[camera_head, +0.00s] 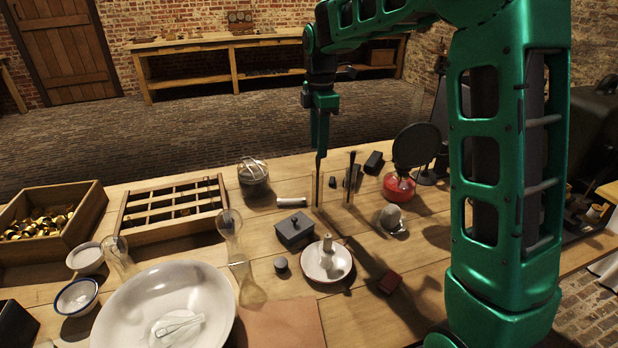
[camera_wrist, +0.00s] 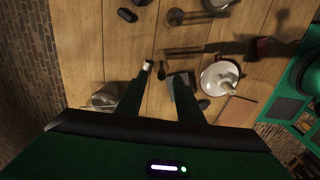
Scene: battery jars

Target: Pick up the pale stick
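The pale stick (camera_head: 292,201) is a short whitish rod lying on the wooden table, just above a dark lidded box (camera_head: 294,230). In the wrist view the stick (camera_wrist: 147,66) shows end-on beside the tip of the left finger, and part of it may be hidden by that finger. My gripper (camera_head: 319,152) points down above the table, to the right of the stick in the head view. In the wrist view my gripper (camera_wrist: 160,84) has its two fingers spread apart with nothing between them.
A lidded glass jar (camera_head: 253,178) stands left of the stick. A white dish with a candle-like piece (camera_head: 326,262), a red burner (camera_head: 398,188) and upright thin dark rods (camera_head: 351,178) are nearby. A slotted wooden tray (camera_head: 130,224) lies further left.

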